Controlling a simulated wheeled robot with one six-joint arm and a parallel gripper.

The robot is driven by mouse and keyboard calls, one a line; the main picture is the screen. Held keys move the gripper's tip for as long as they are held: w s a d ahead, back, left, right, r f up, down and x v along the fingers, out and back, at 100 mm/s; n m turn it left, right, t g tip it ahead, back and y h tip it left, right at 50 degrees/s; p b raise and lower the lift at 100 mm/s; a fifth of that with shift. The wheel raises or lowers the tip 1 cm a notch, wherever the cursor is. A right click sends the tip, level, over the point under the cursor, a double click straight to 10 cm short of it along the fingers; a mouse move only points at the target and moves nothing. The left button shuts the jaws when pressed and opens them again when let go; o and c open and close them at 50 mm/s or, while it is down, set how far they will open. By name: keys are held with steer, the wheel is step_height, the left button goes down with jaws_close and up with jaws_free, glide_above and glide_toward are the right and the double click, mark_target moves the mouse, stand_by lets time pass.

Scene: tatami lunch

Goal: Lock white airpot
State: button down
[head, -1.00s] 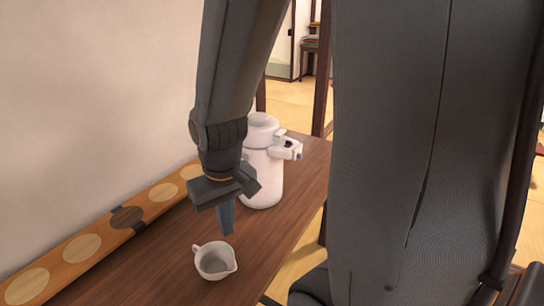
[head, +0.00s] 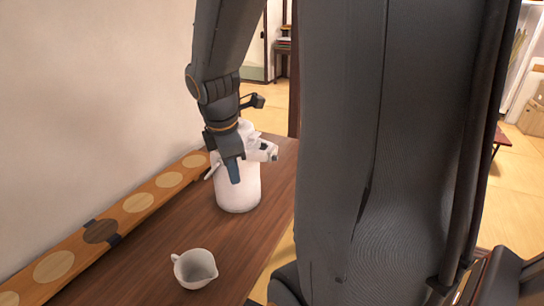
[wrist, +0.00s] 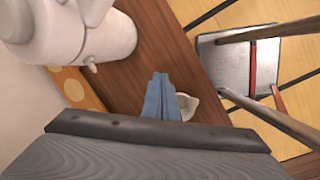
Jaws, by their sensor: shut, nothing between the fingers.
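The white airpot (head: 238,190) stands upright on the brown wooden table. Its spout juts to the right near the top, and a thin white piece sticks out at its left. It also shows in the wrist view at the upper left (wrist: 60,35). My gripper (head: 234,180) points down in front of the airpot in the head view and covers part of its upper body. In the wrist view my gripper's blue fingers (wrist: 161,98) are together and empty, apart from the airpot. The lock part cannot be made out.
A white pouring cup (head: 194,268) stands on the table (head: 150,250) nearer to me; it is partly hidden behind the fingers in the wrist view (wrist: 188,105). A long wooden board with round inlays (head: 138,203) lies along the wall. A stool-like seat (wrist: 235,65) is on the floor beyond the table.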

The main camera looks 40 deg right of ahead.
mark_target(275, 158)
steer(key=d+r+n+h, duration=0.1)
steer(key=d+r+n, duration=0.4)
steer(key=d+n, duration=0.3)
steer(key=shift+w+d+r+n+h, duration=0.25)
steer(key=shift+w+d+n+h, duration=0.2)
steer(key=shift+d, duration=0.2)
steer(key=w+d+f, duration=0.3)
steer(key=d+f, duration=0.4)
steer(key=f, duration=0.2)
steer(key=shift+f+p, duration=0.15)
steer(key=shift+p, duration=0.3)
steer(key=shift+w, duration=0.2)
